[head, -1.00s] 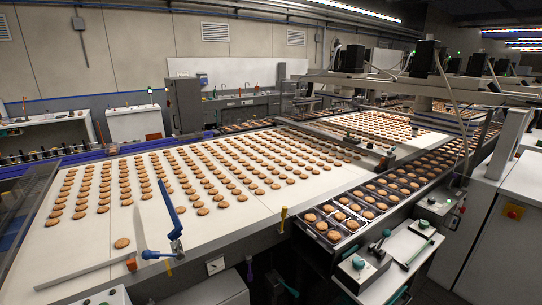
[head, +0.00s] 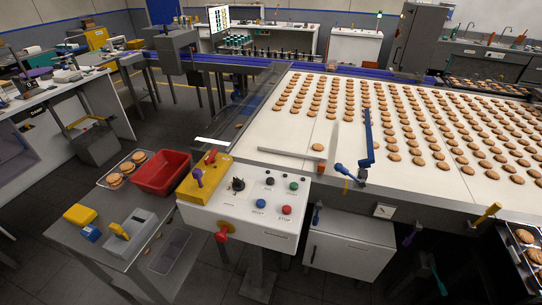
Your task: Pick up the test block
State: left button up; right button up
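No object in view is plainly marked as the test block. A yellow block (head: 80,214) lies on a low grey cart (head: 95,262) at the lower left of the head view. I cannot tell which of these is the test block. Neither of my grippers shows in the head view.
The cart also holds a red bin (head: 162,172), a clear tray with biscuits (head: 125,169) and an empty clear tray (head: 170,250). A control panel (head: 250,212) stands right of it, before the white biscuit conveyor (head: 300,135). Dark floor lies to the left.

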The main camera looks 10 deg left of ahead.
aim_at(90, 233)
jog(key=u, duration=2)
